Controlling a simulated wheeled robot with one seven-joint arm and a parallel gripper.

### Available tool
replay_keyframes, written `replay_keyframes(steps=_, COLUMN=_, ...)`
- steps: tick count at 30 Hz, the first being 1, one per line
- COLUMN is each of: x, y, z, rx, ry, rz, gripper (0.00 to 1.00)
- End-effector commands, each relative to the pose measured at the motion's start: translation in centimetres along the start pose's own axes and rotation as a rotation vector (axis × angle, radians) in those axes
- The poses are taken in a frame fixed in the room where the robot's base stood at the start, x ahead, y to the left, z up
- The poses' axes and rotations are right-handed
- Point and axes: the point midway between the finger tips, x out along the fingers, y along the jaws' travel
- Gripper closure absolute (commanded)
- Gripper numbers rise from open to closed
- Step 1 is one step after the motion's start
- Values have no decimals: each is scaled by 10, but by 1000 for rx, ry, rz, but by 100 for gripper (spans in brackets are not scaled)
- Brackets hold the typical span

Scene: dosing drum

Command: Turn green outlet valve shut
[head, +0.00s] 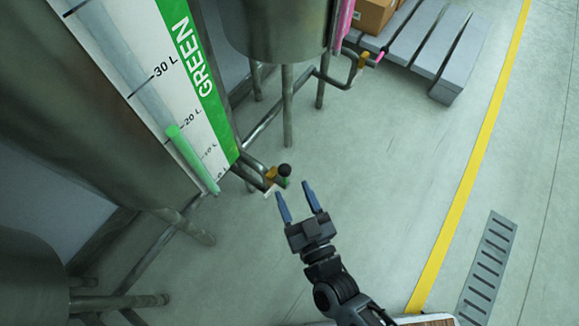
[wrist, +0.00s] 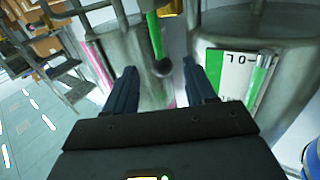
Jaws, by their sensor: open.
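The green outlet valve (head: 271,177) sits on a pipe at the foot of the drum marked GREEN, in the middle of the head view. Its brass-coloured body carries a lever with a black ball knob (head: 284,170). In the wrist view the green lever (wrist: 155,36) runs down to the black knob (wrist: 162,68), which appears between my fingers. My gripper (head: 295,189) is open and empty, with its blue fingertips pointing at the valve. In the head view the fingertips look just short of the knob. The exact gap in depth cannot be told.
The GREEN gauge (head: 208,95) shows a green column up to about 20 L. Another drum (head: 290,30) with a pink-knobbed valve (head: 372,60) stands behind, beside a grey pallet (head: 440,45) with a cardboard box (head: 374,14). The floor right of my arm is clear, with a yellow line and a grate (head: 487,268).

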Motion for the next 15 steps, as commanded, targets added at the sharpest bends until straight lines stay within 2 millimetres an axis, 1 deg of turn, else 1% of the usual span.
replay_keyframes(steps=1, x=9, y=0, z=0, rx=2, ry=2, rz=0, gripper=45)
replay_keyframes(steps=3, x=20, y=0, z=1, rx=2, ry=2, rz=0, gripper=45)
replay_keyframes(steps=9, x=49, y=0, z=1, rx=2, ry=2, rz=0, gripper=45)
replay_keyframes(steps=15, x=62, y=1, z=0, rx=1, ry=0, rz=0, gripper=45)
